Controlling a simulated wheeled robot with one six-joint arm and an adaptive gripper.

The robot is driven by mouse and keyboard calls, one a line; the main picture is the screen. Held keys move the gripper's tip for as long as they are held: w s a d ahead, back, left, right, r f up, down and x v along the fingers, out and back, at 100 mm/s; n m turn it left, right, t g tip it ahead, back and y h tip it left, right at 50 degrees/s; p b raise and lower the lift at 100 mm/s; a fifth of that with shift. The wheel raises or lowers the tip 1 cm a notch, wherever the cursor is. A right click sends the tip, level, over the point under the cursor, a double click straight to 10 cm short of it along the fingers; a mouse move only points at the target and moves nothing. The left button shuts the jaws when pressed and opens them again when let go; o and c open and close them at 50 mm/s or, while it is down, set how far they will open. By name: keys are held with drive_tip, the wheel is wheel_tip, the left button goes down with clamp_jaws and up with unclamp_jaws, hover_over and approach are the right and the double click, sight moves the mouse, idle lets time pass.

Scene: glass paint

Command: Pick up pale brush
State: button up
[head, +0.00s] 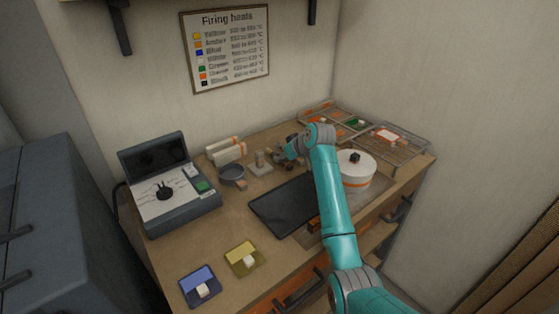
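I cannot pick out a pale brush for certain at this size. A small pale stand (261,168) with a short upright piece sits near the back of the worktop, and I cannot tell what the upright piece is. My gripper (281,156) is at the back of the worktop, just right of this stand. It is small and dark, partly merged with the arm's wrist, so its fingers and anything between them cannot be made out.
A dark bowl (232,174) and pale boxes (226,152) stand left of the stand. A black tray (282,207) lies in front. A white round pot (356,168) and wire racks (398,147) are right. Blue (199,288) and yellow (244,259) pads lie front left; the controller box (172,205) is left.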

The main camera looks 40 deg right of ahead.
drive_tip(key=shift+x, duration=1)
clamp_jaws()
wheel_tip(320, 180, up, 10)
drive_tip(key=shift+r, duration=0.1)
idle(0.6)
wheel_tip(320, 180, up, 11)
idle(0.9)
